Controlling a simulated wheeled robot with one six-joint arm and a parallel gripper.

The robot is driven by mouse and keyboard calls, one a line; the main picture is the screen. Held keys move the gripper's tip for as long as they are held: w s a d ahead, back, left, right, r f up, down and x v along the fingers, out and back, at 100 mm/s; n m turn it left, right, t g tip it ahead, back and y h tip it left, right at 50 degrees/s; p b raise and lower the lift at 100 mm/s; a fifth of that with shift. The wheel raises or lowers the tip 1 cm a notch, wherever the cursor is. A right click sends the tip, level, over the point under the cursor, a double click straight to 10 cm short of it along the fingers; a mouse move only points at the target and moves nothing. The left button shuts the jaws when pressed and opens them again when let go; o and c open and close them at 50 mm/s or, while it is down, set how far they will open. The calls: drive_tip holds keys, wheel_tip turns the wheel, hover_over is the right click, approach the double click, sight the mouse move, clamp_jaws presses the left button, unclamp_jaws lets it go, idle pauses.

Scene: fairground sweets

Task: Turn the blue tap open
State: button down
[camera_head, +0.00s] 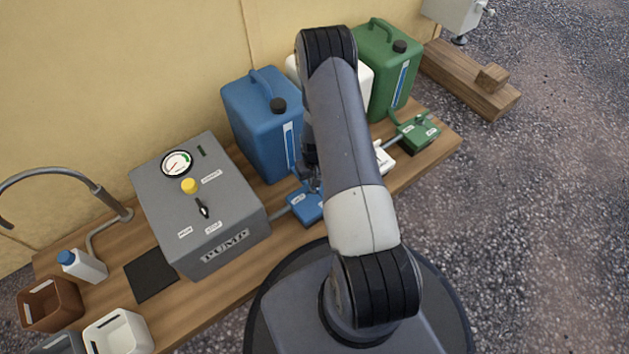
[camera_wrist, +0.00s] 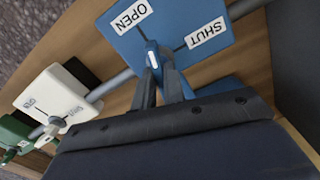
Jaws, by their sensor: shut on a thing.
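The blue tap (camera_head: 306,206) is a blue block with a lever, on the wooden bench in front of the blue jerrycan. In the wrist view its blue plate (camera_wrist: 185,18) bears an OPEN label and a SHUT label. My gripper (camera_wrist: 155,72) is shut on the tap's small lever (camera_wrist: 152,54), whose pale tip shows between the fingers. The fingers hide the rest of the lever, so I cannot tell its exact angle. In the head view my arm hides most of my gripper (camera_head: 313,184).
The white tap (camera_wrist: 52,98) and green tap (camera_head: 418,136) sit along the same pipe. Behind the taps stand the blue jerrycan (camera_head: 258,125), a white one and a green one (camera_head: 385,65). The grey pump box (camera_head: 200,205) is to the left.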

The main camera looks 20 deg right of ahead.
drive_tip(key=shift+w+n+b, duration=0.1)
drive_tip(key=shift+n+b, duration=0.25)
drive_tip(key=shift+n, duration=1.15)
drive_tip(key=c, duration=1.5)
unclamp_jaws()
wheel_tip(320, 180, up, 11)
drive_tip(key=p, duration=0.4)
drive_tip(key=shift+f, duration=0.1)
